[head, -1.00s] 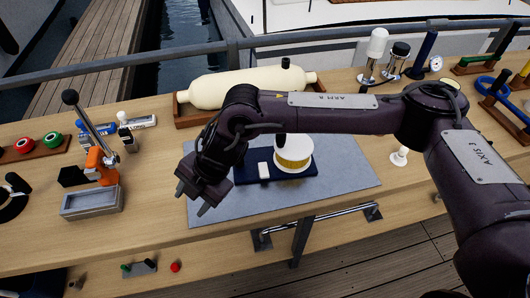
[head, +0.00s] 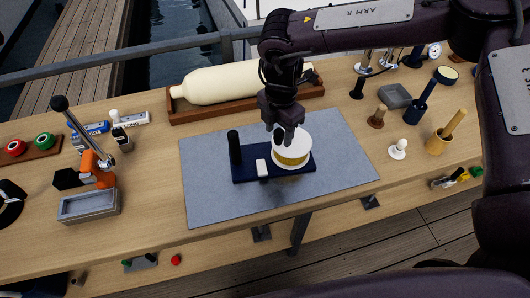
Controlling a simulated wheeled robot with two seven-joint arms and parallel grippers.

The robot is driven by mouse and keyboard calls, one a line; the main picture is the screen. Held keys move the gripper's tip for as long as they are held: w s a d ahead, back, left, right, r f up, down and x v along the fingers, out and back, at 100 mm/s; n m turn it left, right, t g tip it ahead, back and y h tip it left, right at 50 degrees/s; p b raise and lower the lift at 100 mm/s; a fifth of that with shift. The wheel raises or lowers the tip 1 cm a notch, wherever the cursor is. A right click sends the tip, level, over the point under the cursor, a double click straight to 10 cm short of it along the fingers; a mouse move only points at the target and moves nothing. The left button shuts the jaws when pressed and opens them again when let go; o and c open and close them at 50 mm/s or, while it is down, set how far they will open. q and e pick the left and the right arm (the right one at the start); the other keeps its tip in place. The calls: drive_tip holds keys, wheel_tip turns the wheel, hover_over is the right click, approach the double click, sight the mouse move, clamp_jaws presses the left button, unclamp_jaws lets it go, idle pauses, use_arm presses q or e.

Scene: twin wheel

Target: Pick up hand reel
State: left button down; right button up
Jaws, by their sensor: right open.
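The hand reel shows as a white spool with a yellow band (head: 293,152) on a dark navy base (head: 245,177), lying on the grey mat. A dark upright post (head: 234,148) stands at the base's left end, and a small white block (head: 262,168) sits between post and spool. My right gripper (head: 283,141) is open and points down at the upper left edge of the spool, partly hiding it. I cannot tell whether its fingers touch the spool. My left gripper is not in view.
The grey mat (head: 215,200) is bare around the base. A cream cylinder (head: 230,83) lies in a wooden cradle behind. An orange lever press (head: 98,170) with a grey tray stands at left. A white knob (head: 398,150) and wooden-handled tools (head: 445,135) are at right.

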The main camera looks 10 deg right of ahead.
drive_tip(key=shift+w+f, duration=0.2)
drive_tip(key=shift+f, duration=1.05)
drive_tip(key=shift+s, duration=0.1)
clamp_jaws()
drive_tip(key=shift+r, duration=0.1)
